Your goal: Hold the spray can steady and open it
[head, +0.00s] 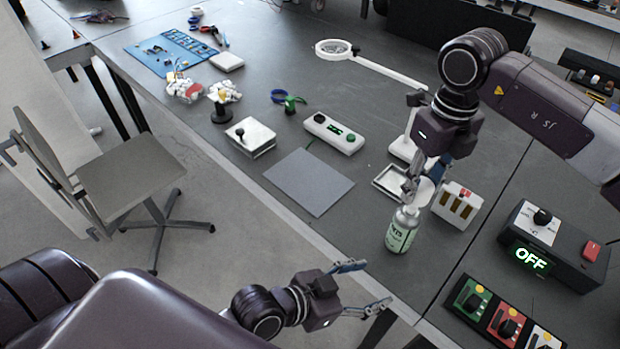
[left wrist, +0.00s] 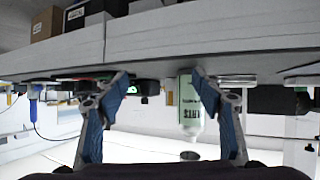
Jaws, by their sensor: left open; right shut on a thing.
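The spray can (head: 402,232), pale green with a silver top, stands upright on the dark table near the front edge. My right gripper (head: 411,190) points down over it and is shut at its top; whether it grips the cap or the neck is hidden. My left gripper (head: 372,285) is open and empty, in front of the table edge and apart from the can. In the left wrist view the can (left wrist: 190,105) shows upside down, beyond the open left fingers (left wrist: 160,75) and closer to the right-hand finger.
A white box with brown slots (head: 457,207) stands just right of the can. A magnifier lamp (head: 372,66) is behind it. The black OFF box (head: 553,245) and coloured switch panels (head: 503,318) lie to the right. A grey mat (head: 309,181) leaves flat room to the left.

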